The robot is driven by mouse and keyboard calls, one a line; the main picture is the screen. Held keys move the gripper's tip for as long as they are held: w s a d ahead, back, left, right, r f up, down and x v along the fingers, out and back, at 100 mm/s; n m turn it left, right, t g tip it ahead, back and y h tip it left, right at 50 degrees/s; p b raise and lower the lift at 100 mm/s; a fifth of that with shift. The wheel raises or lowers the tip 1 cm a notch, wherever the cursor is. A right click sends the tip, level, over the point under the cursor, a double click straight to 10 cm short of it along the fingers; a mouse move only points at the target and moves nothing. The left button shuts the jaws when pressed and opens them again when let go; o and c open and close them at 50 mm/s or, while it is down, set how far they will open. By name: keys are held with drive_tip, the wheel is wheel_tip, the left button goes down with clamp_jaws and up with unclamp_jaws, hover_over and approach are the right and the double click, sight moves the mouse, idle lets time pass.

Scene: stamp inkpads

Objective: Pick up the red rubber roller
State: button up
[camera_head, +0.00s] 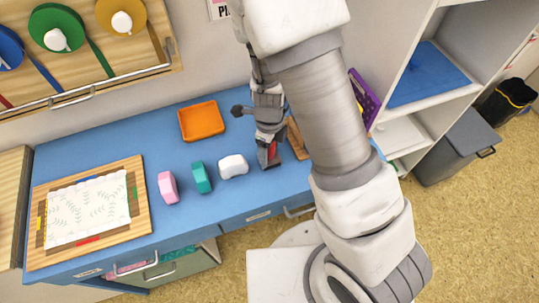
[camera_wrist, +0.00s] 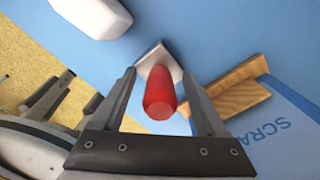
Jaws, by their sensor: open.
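The red rubber roller (camera_wrist: 160,95) shows in the wrist view, with a red cylindrical part and a pale, flat end piece beyond it on the blue tabletop. My gripper (camera_wrist: 162,85) is open, with one finger on each side of the red part. I cannot tell whether either finger touches it. In the head view my gripper (camera_head: 269,158) is low over the blue table, and a bit of the roller's red (camera_head: 272,151) shows between the fingers. My arm hides part of the area to the right.
A white block (camera_head: 233,166), a teal block (camera_head: 201,177) and a pink block (camera_head: 168,187) lie left of my gripper. An orange tray (camera_head: 201,121) sits behind. A wooden board (camera_head: 145,220) with patterned paper lies far left. A wooden piece (camera_wrist: 240,86) is close on the right.

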clamp_jaws()
idle(0.3)
drive_tip(key=shift+r, duration=0.15)
wheel_tip(320, 180, up, 5)
drive_tip(key=shift+f+p, duration=0.15)
drive_tip(key=shift+p, duration=0.8)
drive_tip(key=s+d+r+b, duration=0.3)
drive_tip(key=s+d+r, duration=0.3)
drive_tip(key=s, duration=0.3)
drive_tip(key=shift+s+d, duration=0.15)
drive_tip(key=shift+s, duration=0.15)
